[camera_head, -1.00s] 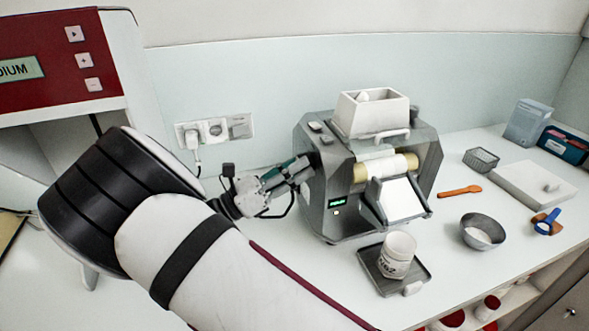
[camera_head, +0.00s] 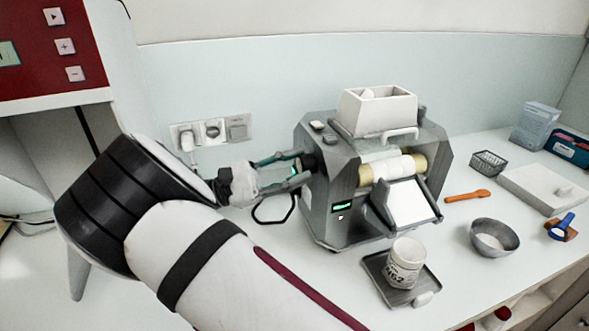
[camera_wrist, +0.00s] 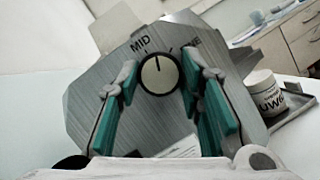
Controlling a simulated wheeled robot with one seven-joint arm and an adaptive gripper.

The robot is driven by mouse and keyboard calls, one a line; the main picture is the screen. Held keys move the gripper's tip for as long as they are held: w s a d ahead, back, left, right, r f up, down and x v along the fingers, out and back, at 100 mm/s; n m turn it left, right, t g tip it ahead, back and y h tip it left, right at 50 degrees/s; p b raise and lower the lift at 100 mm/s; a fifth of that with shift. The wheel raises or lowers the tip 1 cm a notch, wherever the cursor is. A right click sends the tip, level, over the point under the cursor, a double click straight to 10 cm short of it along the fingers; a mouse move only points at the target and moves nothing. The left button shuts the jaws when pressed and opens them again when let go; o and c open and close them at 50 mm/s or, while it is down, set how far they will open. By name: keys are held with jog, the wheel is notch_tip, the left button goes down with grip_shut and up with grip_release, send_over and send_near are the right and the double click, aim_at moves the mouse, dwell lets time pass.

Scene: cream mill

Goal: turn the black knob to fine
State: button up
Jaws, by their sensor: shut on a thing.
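The black knob (camera_wrist: 159,73) sits on the side panel of the grey mill (camera_head: 345,180). In the wrist view it has a pale face, a dark rim and a dark pointer line. The line points up and slightly left, between the MID label and a second label, partly hidden, that ends in "NE". My gripper (camera_wrist: 158,80) has its green-padded fingers on both sides of the knob, shut on it. In the head view my gripper (camera_head: 300,168) reaches the mill's left side, where the knob (camera_head: 310,161) shows as a dark spot.
A jar (camera_head: 405,262) stands on a dark tray (camera_head: 373,262) in front of the mill. A wall socket (camera_head: 212,132) with a plug is behind my arm.

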jog(key=shift+m+g, duration=0.4)
jog(key=shift+m, duration=0.3)
jog(key=o, duration=1.2)
jog(key=shift+c, duration=0.2)
notch_tip(320, 180, up, 10)
